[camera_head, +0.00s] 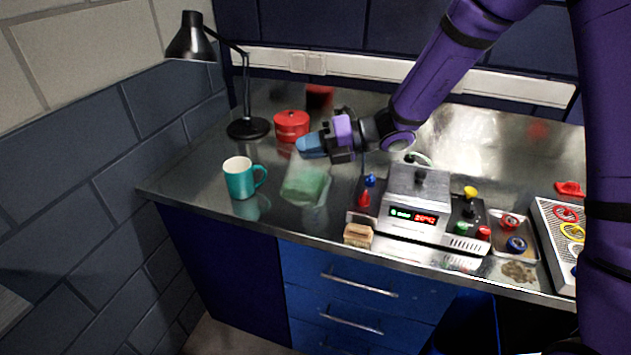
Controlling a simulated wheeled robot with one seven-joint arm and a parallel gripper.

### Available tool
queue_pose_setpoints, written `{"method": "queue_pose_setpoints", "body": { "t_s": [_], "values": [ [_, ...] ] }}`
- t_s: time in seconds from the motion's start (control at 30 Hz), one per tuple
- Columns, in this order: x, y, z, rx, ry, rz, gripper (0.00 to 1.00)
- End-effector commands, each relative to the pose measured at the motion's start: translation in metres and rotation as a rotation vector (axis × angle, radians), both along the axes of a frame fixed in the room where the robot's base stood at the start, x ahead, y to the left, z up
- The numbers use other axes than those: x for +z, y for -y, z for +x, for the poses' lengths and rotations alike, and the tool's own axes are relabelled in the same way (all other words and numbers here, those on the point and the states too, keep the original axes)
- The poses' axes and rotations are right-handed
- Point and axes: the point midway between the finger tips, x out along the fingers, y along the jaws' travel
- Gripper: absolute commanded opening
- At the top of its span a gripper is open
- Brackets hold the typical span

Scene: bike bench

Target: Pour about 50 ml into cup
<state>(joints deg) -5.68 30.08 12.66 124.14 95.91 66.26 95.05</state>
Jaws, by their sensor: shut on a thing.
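The cup is a teal mug (239,180) with a pale inside, upright on the metal bench at the left, its handle to the right. No liquid shows in it. A clear vessel with pale green contents (305,186) is to the right of the mug, apart from it, and looks slightly tilted. My gripper (312,146) has blue fingertips and is at the top of this vessel, shut on it. The exact grip point is hard to see. No stream of liquid shows between vessel and mug. I cannot tell whether the vessel touches the bench.
A black desk lamp (248,128) and a red pot (292,125) stand behind. A parts tray (513,250) lies farther right.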

Motion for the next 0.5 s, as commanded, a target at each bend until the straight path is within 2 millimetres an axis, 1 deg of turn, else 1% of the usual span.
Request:
{"method": "queue_pose_setpoints", "body": {
  "t_s": [0.33, 0.5],
  "values": [
    [0.0066, 0.0026, 0.0082, -0.001, -0.066, 0.023, 0.00],
    [0.0055, 0.0033, 0.0101, 0.000, -0.098, 0.033, 0.00]
  ]
}}
